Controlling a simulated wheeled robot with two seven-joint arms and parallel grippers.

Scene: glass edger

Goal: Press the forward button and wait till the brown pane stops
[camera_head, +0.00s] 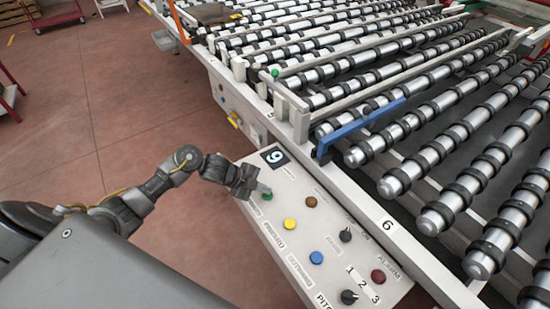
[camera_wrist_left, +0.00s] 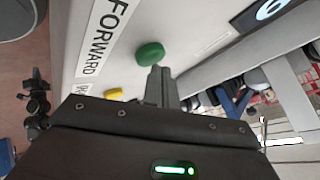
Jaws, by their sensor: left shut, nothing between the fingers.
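The green forward button (camera_head: 267,196) is on the sloped white control panel (camera_head: 285,215). It also shows in the left wrist view (camera_wrist_left: 150,54), beside the word FORWARD. My left gripper (camera_head: 258,188) is shut and empty, with its fingertips right at this button. In the left wrist view its closed tips (camera_wrist_left: 158,74) overlap the button's edge; I cannot tell whether they press it. A flat brown piece (camera_head: 213,14) lies at the far top left of the roller table; I cannot tell whether it is the brown pane. My right gripper does not show in the head view.
Yellow (camera_head: 290,223), brown (camera_head: 311,201), blue (camera_head: 316,257) and dark red (camera_head: 378,276) buttons and black knobs (camera_head: 346,235) share the panel. The roller conveyor (camera_head: 400,120) stands behind it, with a blue bar (camera_head: 358,125) at its near edge.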

